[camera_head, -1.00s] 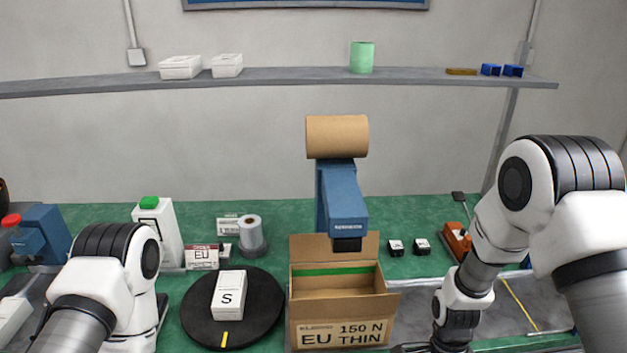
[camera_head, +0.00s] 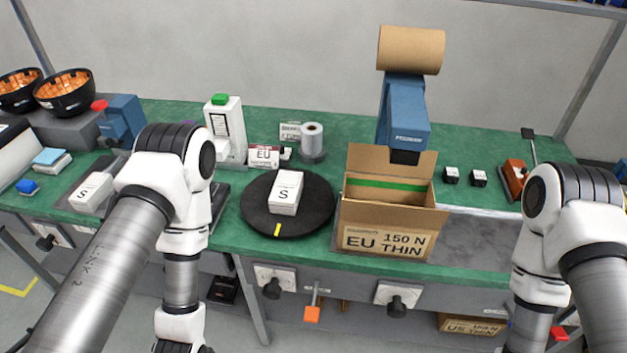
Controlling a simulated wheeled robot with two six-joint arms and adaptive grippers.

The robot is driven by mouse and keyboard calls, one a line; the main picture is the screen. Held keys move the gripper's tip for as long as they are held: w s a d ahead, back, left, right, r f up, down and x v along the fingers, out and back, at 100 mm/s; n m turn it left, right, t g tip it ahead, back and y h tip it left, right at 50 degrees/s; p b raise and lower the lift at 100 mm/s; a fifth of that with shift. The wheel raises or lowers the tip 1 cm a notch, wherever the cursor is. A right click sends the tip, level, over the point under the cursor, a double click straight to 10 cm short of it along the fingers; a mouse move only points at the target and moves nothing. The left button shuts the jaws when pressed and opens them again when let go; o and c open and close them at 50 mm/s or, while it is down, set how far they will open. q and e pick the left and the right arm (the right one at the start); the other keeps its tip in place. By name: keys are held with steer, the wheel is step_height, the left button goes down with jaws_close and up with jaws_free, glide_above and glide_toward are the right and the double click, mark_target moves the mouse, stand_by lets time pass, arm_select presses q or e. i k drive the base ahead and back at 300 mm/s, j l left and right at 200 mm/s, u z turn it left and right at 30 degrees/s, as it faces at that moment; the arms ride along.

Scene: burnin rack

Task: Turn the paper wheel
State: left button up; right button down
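A roll of brown paper (camera_head: 411,50) sits on top of a blue dispenser (camera_head: 404,113) at the back of the green bench. An open cardboard box (camera_head: 386,243) marked "EU 150 N THIN" stands under and in front of the dispenser. A black round turntable (camera_head: 317,206) with a yellow mark on its front edge lies left of the box. A white carton (camera_head: 286,192) marked "S" stands on it. My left arm hangs down at the left and my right arm at the right, both in front of the bench. Both grippers are below the picture's lower edge.
Two small black-and-white blocks (camera_head: 478,179) and an orange tool (camera_head: 514,177) lie right of the box.

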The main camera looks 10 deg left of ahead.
mark_target(396, 308)
steer(key=k+l+u, duration=0.25)
steer(key=k, duration=0.3)
steer(key=k+u, duration=0.25)
steer(key=k, duration=0.25)
